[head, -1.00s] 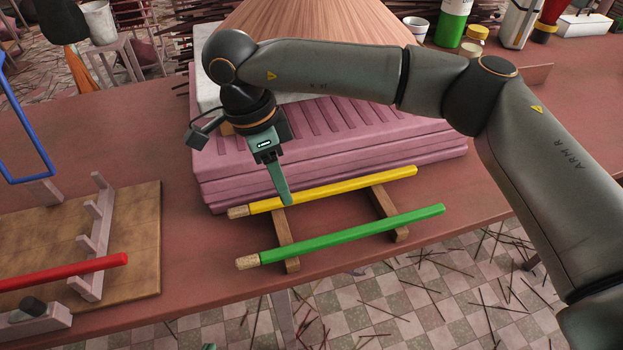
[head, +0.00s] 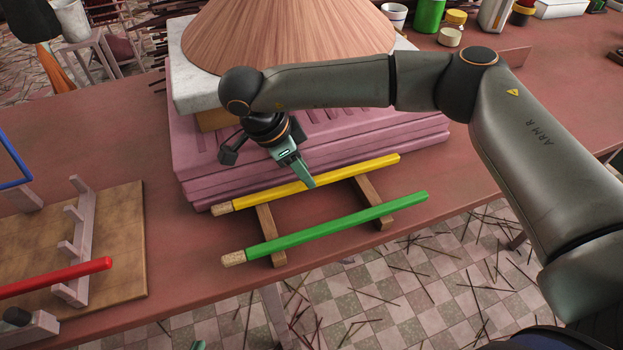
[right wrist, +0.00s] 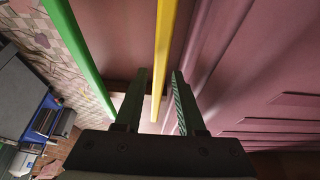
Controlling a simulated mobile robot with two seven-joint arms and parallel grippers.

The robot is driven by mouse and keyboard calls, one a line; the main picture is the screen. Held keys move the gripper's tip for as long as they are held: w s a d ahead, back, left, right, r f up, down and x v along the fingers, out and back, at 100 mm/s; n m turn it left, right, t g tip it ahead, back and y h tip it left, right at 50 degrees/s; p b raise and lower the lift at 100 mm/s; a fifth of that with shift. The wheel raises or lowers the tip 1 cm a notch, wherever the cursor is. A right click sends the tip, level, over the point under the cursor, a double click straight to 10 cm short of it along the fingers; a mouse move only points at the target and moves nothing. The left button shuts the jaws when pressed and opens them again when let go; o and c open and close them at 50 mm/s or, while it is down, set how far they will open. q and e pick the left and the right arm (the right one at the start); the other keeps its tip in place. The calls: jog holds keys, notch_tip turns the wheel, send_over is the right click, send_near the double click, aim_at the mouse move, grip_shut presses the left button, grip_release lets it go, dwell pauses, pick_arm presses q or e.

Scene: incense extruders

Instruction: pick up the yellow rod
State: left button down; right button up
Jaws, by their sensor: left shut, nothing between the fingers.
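The yellow rod (head: 362,168) rests across two wooden supports (head: 369,203) on the table. It has a pale, cork-like left end. My right gripper (head: 308,182) reaches down over the rod near its middle. In the right wrist view, the right gripper (right wrist: 160,95) is open, and the yellow rod (right wrist: 164,45) runs between its two fingers with a gap on both sides. Only a small tip of my left gripper (head: 198,345) shows at the bottom edge of the head view; it is shut and empty, far from the rod.
A green rod (head: 350,215) lies parallel in front on the same supports. A stack of pink slabs (head: 188,165) stands close behind the yellow rod. At left, a red rod (head: 60,275) lies on a pegged rack over a wooden board (head: 125,230). The table's front edge is near.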

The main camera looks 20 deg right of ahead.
jog(key=shift+x, duration=1.15)
grip_shut()
jog(key=shift+r, duration=0.1)
